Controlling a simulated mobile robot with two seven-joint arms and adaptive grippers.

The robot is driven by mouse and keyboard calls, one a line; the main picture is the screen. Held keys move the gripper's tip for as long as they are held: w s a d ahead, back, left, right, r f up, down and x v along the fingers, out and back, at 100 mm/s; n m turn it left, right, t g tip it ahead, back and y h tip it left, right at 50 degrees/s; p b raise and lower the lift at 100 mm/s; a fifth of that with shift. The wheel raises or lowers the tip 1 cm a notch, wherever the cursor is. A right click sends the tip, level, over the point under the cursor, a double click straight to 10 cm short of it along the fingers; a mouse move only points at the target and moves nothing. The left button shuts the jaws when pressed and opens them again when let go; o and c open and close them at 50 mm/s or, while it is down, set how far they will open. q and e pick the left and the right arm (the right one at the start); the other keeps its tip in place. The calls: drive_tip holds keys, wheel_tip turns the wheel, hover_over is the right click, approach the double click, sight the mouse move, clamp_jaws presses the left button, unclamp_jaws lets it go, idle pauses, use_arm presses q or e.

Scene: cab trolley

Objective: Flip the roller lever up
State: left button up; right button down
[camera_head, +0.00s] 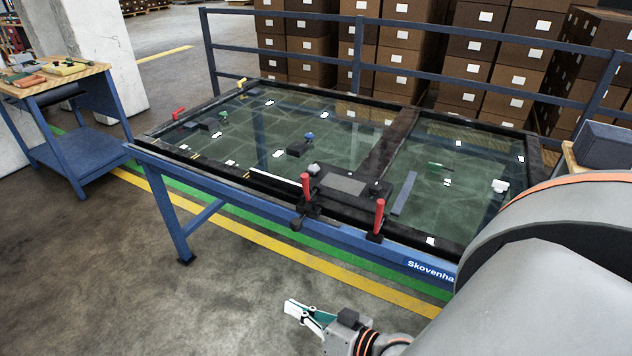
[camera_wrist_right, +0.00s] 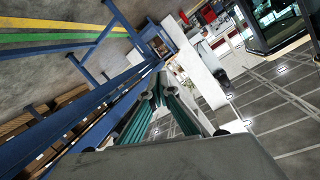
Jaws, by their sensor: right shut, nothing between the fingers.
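A blue-framed table (camera_head: 225,192) with a glass-like top stands ahead. Two upright red-handled levers, a left one (camera_head: 305,187) and a right one (camera_head: 379,216), rise from its front edge. A black knob (camera_head: 297,224) sticks out low beside the left one. I cannot tell which part is the roller lever. My right gripper (camera_head: 294,309) is shut and empty, apart from the table and in front of it, below the levers in the picture. Its fingers also show in the right wrist view (camera_wrist_right: 160,92). My left gripper is not in view.
A blue railing (camera_head: 420,75) and stacked brown boxes (camera_head: 480,50) stand behind. A wooden-topped workbench (camera_head: 52,82) is at left. The floor in front of the table is clear.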

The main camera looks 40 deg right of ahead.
drive_tip(key=w+d+r+m+t+h, duration=0.25)
drive_tip(key=w+d+r+m, duration=0.25)
drive_tip(key=d+r+m, duration=0.5)
drive_tip(key=m+h+p, duration=0.1)
drive_tip(key=m+h, duration=0.3)
drive_tip(key=m, duration=0.2)
approach(307, 187)
drive_tip(key=s+d, duration=0.1)
drive_tip(key=d, duration=0.1)
drive_tip(key=shift+d+r+m+t, duration=0.1)
drive_tip(key=shift+r+m+t, duration=0.15)
drive_tip(key=shift+t, duration=0.2)
drive_tip(key=w, duration=0.3)
drive_tip(key=w+d, duration=0.1)
drive_tip(key=w, duration=0.5)
drive_tip(key=shift+w+d+r+p, duration=0.15)
drive_tip(key=shift+w+p, duration=0.15)
drive_tip(key=shift+w, duration=0.1)
